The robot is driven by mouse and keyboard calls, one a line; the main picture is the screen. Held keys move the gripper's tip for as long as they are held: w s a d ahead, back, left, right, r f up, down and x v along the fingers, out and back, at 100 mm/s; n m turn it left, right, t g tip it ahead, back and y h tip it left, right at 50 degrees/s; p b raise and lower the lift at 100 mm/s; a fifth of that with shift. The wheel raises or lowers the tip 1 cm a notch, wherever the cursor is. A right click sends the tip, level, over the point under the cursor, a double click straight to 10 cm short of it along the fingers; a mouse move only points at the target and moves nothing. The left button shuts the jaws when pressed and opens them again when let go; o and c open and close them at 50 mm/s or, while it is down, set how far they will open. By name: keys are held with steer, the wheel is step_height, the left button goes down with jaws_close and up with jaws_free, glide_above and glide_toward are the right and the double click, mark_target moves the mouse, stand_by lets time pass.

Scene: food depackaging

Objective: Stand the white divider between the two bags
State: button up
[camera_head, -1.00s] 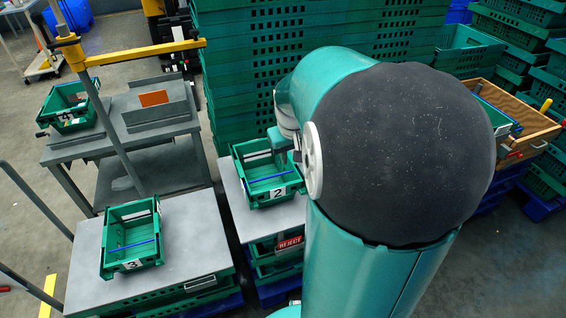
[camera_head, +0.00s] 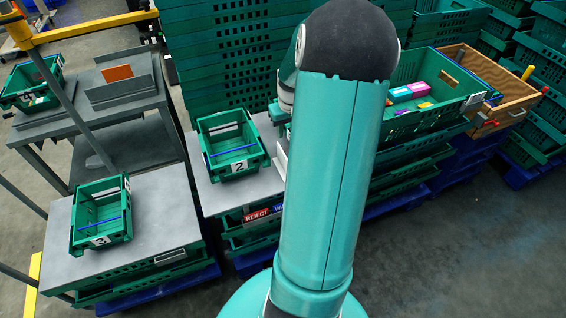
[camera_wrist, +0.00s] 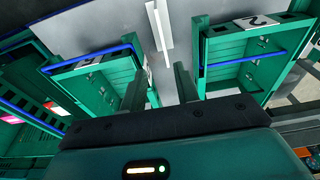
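A thin white strip that looks like the divider (camera_wrist: 158,28) lies on the grey tabletop, ahead of my gripper in the wrist view. A pale piece (camera_head: 281,158) also shows beside crate 2 in the head view, partly behind my arm. The fingers point at the gap between two green crates, short of the strip. I cannot make out the two bags in either view.
Green crate 2 (camera_head: 203,127) and crate 3 (camera_head: 73,232), each with a blue bar, stand on grey tops. A larger crate (camera_head: 470,104) at right holds coloured boxes. A wooden box (camera_head: 515,95) stands beyond it. Tall crate stacks close off the back.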

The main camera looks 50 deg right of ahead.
mark_target(283, 153)
steer(key=f, duration=0.4)
steer(key=w+f, duration=0.1)
steer(key=f, duration=0.7)
steer(key=shift+w+f, duration=0.3)
steer(key=shift+c, duration=0.4)
jaws_close()
